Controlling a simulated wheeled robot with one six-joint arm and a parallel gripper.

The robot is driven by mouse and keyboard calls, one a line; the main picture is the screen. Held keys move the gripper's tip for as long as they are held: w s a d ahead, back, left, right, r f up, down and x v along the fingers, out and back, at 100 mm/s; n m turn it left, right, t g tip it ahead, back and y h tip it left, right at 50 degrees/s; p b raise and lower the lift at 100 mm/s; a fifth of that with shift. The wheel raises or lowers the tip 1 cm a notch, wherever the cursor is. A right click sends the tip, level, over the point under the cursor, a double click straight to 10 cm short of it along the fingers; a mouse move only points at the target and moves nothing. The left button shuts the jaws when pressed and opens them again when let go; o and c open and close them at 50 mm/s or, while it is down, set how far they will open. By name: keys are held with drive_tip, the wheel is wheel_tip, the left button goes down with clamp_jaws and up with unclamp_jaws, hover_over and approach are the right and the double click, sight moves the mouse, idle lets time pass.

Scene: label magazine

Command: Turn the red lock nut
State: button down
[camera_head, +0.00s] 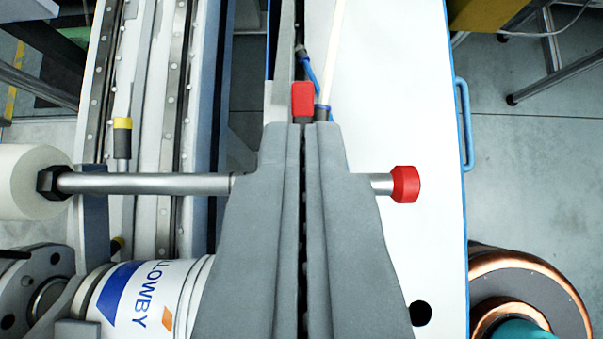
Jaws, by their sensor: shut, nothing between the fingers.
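A red faceted nut (405,184) sits on the right end of a horizontal metal rod (145,184). My gripper (303,128) is shut and empty, its two grey fingers side by side with a thin dark line between them. The fingers cover the middle of the rod in the picture, and the nut shows to the right of them, apart from them. A smaller red block (303,101) shows just beyond the fingertips; I cannot tell whether they touch it.
A white roll (30,182) and a dark hex nut (50,183) are at the rod's left end. A white labelled roll (150,300) lies below. A white panel (410,90) with a blue handle (465,125) is behind the nut. A copper-coloured reel (530,275) stands lower right.

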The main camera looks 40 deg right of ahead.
drive_tip(key=r, duration=0.1)
drive_tip(key=s+a+r, duration=0.1)
drive_tip(key=r, duration=0.2)
drive_tip(key=shift+s+a, duration=0.2)
drive_tip(key=shift+s, duration=0.2)
drive_tip(key=c, duration=1.8)
unclamp_jaws()
drive_tip(key=shift+r, duration=0.1)
drive_tip(key=shift+c, duration=0.2)
drive_tip(key=o, duration=0.3)
drive_tip(key=shift+w+d, duration=0.2)
drive_tip(key=shift+w, duration=0.05)
drive_tip(key=w+d+f+n+t+y, duration=0.1)
drive_tip(key=w+d+f+t+y, duration=0.25)
drive_tip(key=w+d, duration=0.3)
drive_tip(key=w+d+f+n+t+y, duration=0.1)
drive_tip(key=w+d+f+t+y, duration=0.15)
drive_tip(key=w+d+t, duration=0.4)
drive_tip(key=s+d+f+n+g+y, duration=0.25)
drive_tip(key=s+d+f+y, duration=0.2)
drive_tip(key=s+y, duration=0.35)
drive_tip(key=s+d+f+n+g+y, duration=0.2)
drive_tip(key=s+d+f+g+y, duration=0.25)
drive_tip(key=s, duration=0.65)
drive_tip(key=shift+t+y, duration=0.4)
drive_tip(key=shift+y, duration=0.25)
drive_tip(key=x, duration=1.8)
drive_tip(key=shift+a, duration=0.4)
